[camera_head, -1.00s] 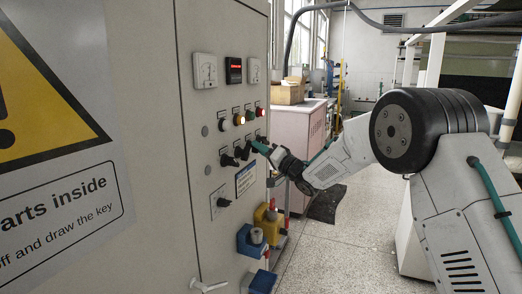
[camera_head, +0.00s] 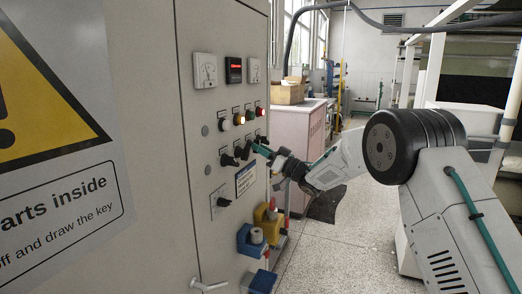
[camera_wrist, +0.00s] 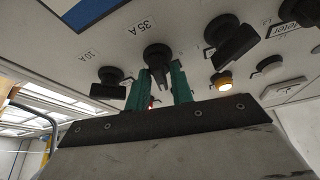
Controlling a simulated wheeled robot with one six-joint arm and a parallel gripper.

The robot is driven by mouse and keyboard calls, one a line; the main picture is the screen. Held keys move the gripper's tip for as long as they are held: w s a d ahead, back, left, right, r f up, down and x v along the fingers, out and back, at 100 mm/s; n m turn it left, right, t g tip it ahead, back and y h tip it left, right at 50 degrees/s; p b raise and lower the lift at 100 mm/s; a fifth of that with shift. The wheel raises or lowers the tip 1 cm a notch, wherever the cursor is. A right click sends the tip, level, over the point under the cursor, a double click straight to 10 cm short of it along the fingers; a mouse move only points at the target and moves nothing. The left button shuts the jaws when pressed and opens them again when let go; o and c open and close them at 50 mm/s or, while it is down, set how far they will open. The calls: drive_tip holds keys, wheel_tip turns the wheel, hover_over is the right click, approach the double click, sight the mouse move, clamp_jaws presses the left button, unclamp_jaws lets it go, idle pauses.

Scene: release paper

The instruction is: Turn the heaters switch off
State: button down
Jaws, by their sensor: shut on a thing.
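The grey control panel (camera_head: 215,110) on the left carries a row of black rotary knobs. My gripper (camera_head: 256,147) reaches it from the right. In the wrist view, my gripper's green fingers (camera_wrist: 159,82) stand on either side of a black knob (camera_wrist: 157,58) by a "35A" label and are shut on it. One black knob (camera_wrist: 109,82) by a "10A" label is to its left; another (camera_wrist: 231,42) is to its right. I cannot read which one is marked heaters. In the head view, my fingers partly hide the held knob.
A separate switch (camera_head: 223,202) and blue and yellow sockets (camera_head: 266,220) are below. A pink cabinet (camera_head: 305,140) with a cardboard box (camera_head: 289,94) stands behind. The floor (camera_head: 325,255) at right is open.

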drive_tip(key=n+g, duration=0.2)
drive_tip(key=n, duration=0.3)
drive_tip(key=n+g, duration=0.3)
drive_tip(key=n, duration=0.2)
drive_tip(key=n+g, duration=0.3)
drive_tip(key=n, duration=0.3)
drive_tip(key=shift+w+d+y, duration=0.15)
drive_tip(key=shift+w+y, duration=0.1)
drive_tip(key=shift+y, duration=0.15)
drive_tip(key=shift+n, duration=0.3)
drive_tip(key=c, duration=1.5)
unclamp_jaws()
drive_tip(key=shift+d, duration=0.1)
drive_tip(key=v, duration=0.7)
drive_tip(key=shift+d, duration=0.3)
